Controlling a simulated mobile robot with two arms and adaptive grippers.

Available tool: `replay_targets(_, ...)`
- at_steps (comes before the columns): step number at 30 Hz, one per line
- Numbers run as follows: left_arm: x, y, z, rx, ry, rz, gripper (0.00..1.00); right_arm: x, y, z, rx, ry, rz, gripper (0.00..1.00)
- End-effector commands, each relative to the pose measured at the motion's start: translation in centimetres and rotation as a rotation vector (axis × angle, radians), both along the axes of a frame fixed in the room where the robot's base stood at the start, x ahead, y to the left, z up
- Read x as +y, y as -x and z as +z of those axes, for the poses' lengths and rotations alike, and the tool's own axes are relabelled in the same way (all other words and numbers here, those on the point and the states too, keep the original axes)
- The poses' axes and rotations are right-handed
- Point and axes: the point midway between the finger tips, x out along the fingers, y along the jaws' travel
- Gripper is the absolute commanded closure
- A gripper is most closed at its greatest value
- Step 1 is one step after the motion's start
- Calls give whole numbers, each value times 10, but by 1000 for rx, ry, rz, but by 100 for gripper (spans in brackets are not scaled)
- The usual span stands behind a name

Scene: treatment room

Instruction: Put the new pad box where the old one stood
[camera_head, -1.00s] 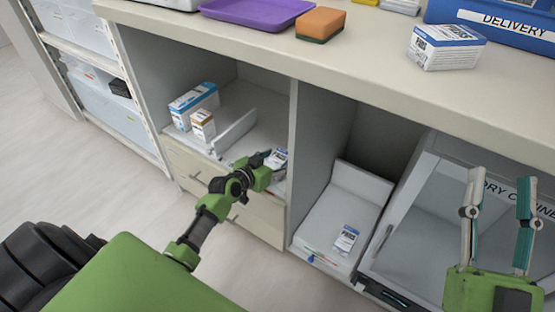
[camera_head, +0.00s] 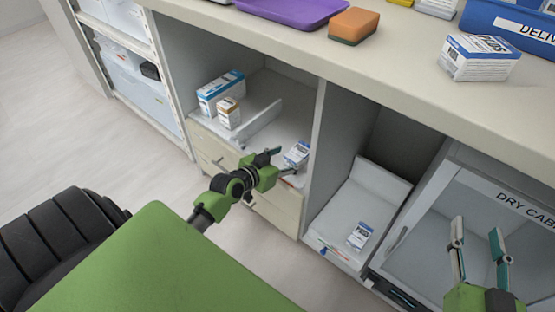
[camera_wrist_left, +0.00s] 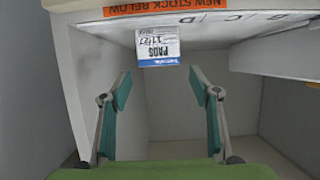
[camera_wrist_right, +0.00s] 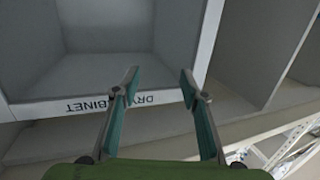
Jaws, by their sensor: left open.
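A small white-and-blue pad box (camera_head: 297,155) stands at the front right of the left bay's shelf. In the left wrist view the pad box (camera_wrist_left: 158,47) is ahead of the fingers, apart from them. My left gripper (camera_head: 280,161) is open and empty just left of this box. Another pad box (camera_head: 360,236) lies on the white sloped tray (camera_head: 343,208) in the middle bay. A larger pad box (camera_head: 479,60) stands on the counter. My right gripper (camera_head: 478,238) is open and empty in front of the dry cabinet (camera_head: 500,185); it also shows in the right wrist view (camera_wrist_right: 160,88).
A blue-white box (camera_head: 220,92) and a small brown-white box (camera_head: 228,113) stand left of a low divider (camera_head: 262,122). On the counter are a purple tray (camera_head: 290,10), an orange sponge (camera_head: 353,26) and a blue delivery bin (camera_head: 510,25). An orange label (camera_wrist_left: 165,8) marks the shelf edge.

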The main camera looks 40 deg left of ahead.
Motion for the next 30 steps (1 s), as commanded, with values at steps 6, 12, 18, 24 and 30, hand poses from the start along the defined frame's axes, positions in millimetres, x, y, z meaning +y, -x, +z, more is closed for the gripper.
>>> replay_targets(6, 2, 26, 12, 2, -1, 0, 44, -9, 11, -41, 197, 49, -13, 60)
replay_targets(12, 3, 41, 17, 1, 0, 0, 44, -15, 23, -65, 313, 76, -20, 60)
replay_targets(18, 3, 45, 19, -1, 0, 0, 44, -17, 27, -74, 352, 86, -23, 60)
replay_targets(24, 3, 45, 19, -1, 0, 0, 44, -17, 27, -74, 353, 86, -23, 60)
replay_targets(30, 3, 45, 19, 0, 0, 0, 44, -17, 27, -74, 353, 86, -23, 60)
